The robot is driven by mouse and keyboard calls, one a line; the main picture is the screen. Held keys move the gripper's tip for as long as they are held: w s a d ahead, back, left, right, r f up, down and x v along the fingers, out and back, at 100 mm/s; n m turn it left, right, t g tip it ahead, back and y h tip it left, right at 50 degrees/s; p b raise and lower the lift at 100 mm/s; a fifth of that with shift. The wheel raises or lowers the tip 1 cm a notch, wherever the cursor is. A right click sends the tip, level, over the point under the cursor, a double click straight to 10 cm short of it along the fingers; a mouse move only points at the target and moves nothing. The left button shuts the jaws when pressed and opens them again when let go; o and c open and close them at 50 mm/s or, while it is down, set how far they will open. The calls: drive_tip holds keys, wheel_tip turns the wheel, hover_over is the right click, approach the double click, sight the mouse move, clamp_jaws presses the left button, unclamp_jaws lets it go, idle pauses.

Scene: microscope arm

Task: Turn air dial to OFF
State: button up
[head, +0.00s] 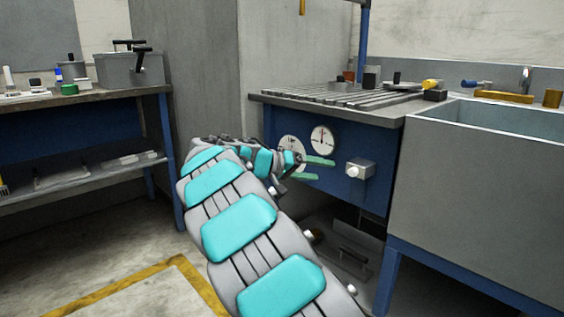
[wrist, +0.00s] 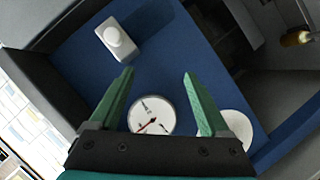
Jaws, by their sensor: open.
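Two round white dials sit on the blue front panel (head: 340,185) of the bench. One dial (head: 321,139) has a dark pointer and shows whole in the head view. The other dial (head: 289,145) is partly hidden by my arm. A pale box with a round white knob (head: 353,171) stands on the panel to their right. In the wrist view, a dial with a red pointer (wrist: 151,117) shows between my fingers, and the knob (wrist: 114,38) is beyond the left finger. Lettering is too small to read. My gripper (head: 326,169) is open and empty, its green fingers (wrist: 157,74) before the panel.
A slotted grey bench top (head: 340,95) holding small items is above the panel. A deep grey sink (head: 480,165) stands to the right. A bench (head: 95,97) with a grey box stands left. Dark objects lie under the bench. The floor at lower left is clear.

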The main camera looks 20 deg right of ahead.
drive_tip(key=w+a+f+m+t+h+b, duration=0.1)
drive_tip(key=w+a+f+t, duration=0.2)
drive_tip(key=w, duration=0.6)
drive_tip(key=w+a+f+t+h+b, duration=0.1)
drive_tip(key=w+a+t+h, duration=0.3)
drive_tip(key=w, duration=0.6)
drive_tip(key=w+d+g+y+p, duration=0.1)
drive_tip(key=w+d+y, duration=0.1)
drive_tip(key=d, duration=0.4)
drive_tip(key=shift+w, duration=0.15)
clamp_jaws()
